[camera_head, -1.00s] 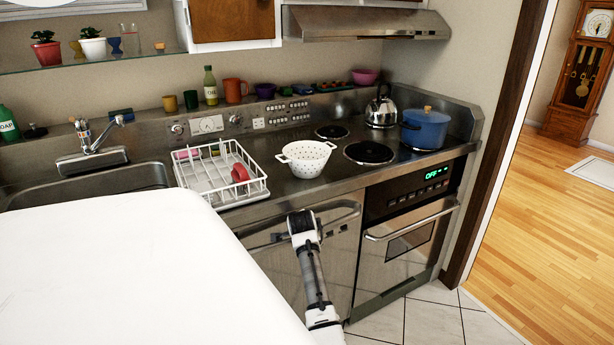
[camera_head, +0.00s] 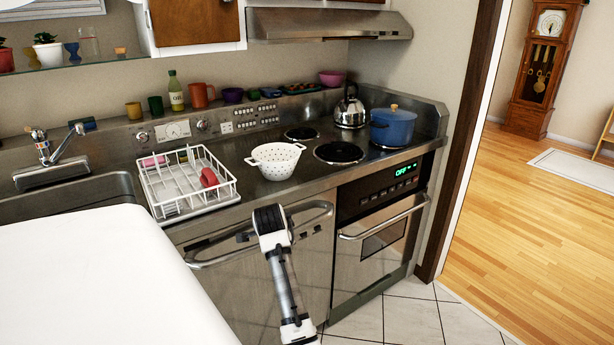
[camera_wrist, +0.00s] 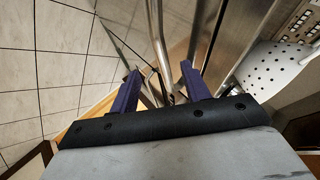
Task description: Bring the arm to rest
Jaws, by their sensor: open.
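My arm reaches up in front of the steel counter in the head view, its end beside the left cabinet's bar handle (camera_head: 215,254). In the wrist view my gripper (camera_wrist: 160,82) is open, its two dark purple fingers apart. Metal handle bars show beyond and between the fingers. I cannot tell whether the fingers touch them. The fingertips are hidden in the head view behind the wrist.
A white colander (camera_head: 275,160) stands on the counter, beside a white dish rack (camera_head: 187,205) and the coil hob (camera_head: 339,152). A blue pot (camera_head: 392,128) and steel kettle (camera_head: 350,108) stand on the hob. The oven handle (camera_head: 385,222) sticks out at right. A white surface fills the lower left.

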